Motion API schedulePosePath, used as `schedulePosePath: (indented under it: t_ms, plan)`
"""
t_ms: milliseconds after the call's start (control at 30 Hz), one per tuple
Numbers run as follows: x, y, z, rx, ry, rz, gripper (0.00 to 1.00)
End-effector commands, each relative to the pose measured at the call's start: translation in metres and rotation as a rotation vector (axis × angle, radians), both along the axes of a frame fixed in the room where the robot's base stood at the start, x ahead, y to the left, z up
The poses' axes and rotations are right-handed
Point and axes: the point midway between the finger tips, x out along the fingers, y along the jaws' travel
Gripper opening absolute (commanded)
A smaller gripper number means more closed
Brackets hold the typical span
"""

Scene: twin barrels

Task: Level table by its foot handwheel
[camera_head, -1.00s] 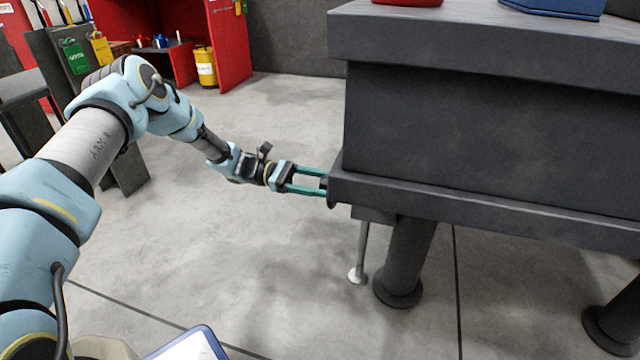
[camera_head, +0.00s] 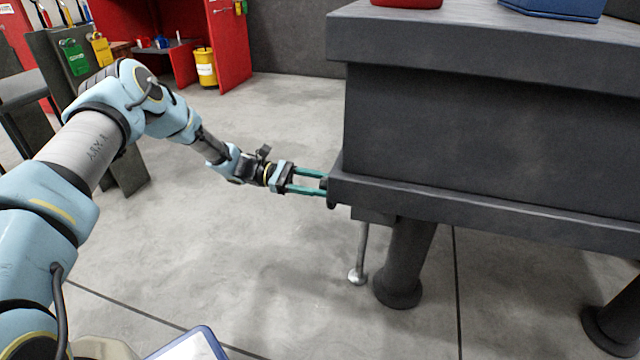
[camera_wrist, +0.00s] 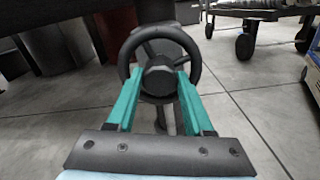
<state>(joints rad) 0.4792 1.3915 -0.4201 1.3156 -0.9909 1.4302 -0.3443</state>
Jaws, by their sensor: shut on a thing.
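The dark table (camera_head: 480,130) stands at the right in the head view, on thick round legs. The black foot handwheel (camera_wrist: 195,66) shows in the wrist view, with spokes and a round hub (camera_wrist: 160,80). In the head view the table's corner hides most of it. A thin metal foot rod (camera_head: 361,250) with a ball-like end reaches down beside the near leg (camera_head: 405,265). My gripper (camera_head: 325,186) has its green fingers at the wheel, one on either side of the hub. It also shows in the wrist view (camera_wrist: 158,85), shut on the handwheel.
Red cabinets and a yellow drum (camera_head: 205,67) stand at the back left. A red thing and a blue box (camera_head: 550,7) rest on the tabletop. A wheeled cart (camera_wrist: 250,25) shows in the wrist view.

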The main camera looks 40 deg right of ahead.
Motion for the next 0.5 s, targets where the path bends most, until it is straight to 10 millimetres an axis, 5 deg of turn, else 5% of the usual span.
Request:
schedulePosePath:
  t_ms: [500]
  plan:
    - [0.0016,0.0005,0.0003,-0.372,-0.238,0.003,0.00]
